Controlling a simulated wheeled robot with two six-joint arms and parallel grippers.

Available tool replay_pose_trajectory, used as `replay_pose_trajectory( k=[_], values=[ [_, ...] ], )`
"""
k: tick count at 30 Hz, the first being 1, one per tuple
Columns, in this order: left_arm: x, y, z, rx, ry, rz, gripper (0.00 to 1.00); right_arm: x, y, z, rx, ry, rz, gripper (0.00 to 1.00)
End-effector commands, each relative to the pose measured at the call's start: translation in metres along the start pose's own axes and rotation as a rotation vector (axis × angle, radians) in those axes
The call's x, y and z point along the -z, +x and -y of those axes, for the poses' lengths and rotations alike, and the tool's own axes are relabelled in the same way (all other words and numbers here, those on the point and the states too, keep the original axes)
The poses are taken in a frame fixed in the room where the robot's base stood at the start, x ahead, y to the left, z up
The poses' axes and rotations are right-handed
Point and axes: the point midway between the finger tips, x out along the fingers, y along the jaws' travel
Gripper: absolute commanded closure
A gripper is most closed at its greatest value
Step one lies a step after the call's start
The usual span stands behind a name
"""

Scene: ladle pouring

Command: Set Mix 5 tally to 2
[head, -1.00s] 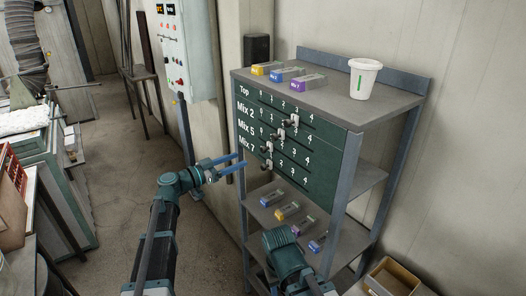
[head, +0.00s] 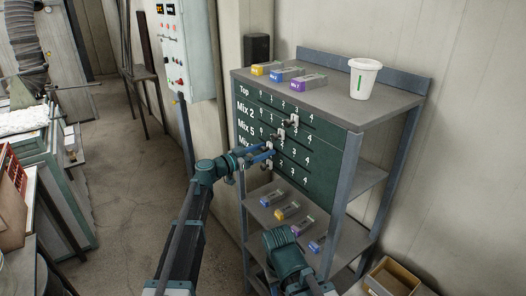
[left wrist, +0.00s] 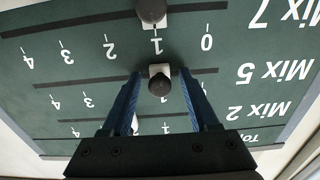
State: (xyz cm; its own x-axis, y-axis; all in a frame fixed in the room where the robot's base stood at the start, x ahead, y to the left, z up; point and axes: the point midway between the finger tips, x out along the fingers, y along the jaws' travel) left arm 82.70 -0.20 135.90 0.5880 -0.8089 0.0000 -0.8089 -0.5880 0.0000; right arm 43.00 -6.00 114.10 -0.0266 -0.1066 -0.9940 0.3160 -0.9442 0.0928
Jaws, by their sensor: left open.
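The dark green board (head: 322,187) on the shelf unit has slider rows labelled Top, Mix 2, Mix 5 and Mix 7. The Mix 5 slider knob (left wrist: 159,82) stands at about 1 on its row, and the Mix 5 label (left wrist: 275,72) appears upside down in the left wrist view. My left gripper (left wrist: 162,76) is open, with one blue finger on each side of this knob and a gap at both sides. In the head view the left gripper (head: 271,153) is at the board and partly covers the lower rows. My right gripper is out of view.
The Mix 7 knob (left wrist: 152,10) is close by, near 1. The Mix 2 knob (head: 293,121) is farther right. A white cup (head: 365,80) and several coloured-label blocks (head: 285,75) stand on the top shelf, with more blocks (head: 288,210) below the board.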

Motion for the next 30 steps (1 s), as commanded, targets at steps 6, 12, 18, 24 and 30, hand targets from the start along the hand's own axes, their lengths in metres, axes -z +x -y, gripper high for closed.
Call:
replay_pose_trajectory(
  k=[6,12,18,24,30],
  values=[
    [0.0,-0.0002,-0.0001,0.0,0.0,0.0,0.63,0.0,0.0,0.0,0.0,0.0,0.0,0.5],
    [0.0,-0.0003,-0.0001,0.0,0.0,0.0,0.99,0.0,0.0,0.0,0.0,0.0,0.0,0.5],
    [0.0,-0.0003,-0.0001,0.0,0.0,0.0,1.0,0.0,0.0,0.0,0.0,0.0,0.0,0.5],
    [0.0,-0.0003,-0.0001,0.0,0.0,0.0,1.0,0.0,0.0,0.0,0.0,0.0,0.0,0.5],
    [0.0,-0.0003,-0.0001,0.0,0.0,0.0,1.0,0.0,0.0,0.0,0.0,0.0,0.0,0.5]
  ],
)
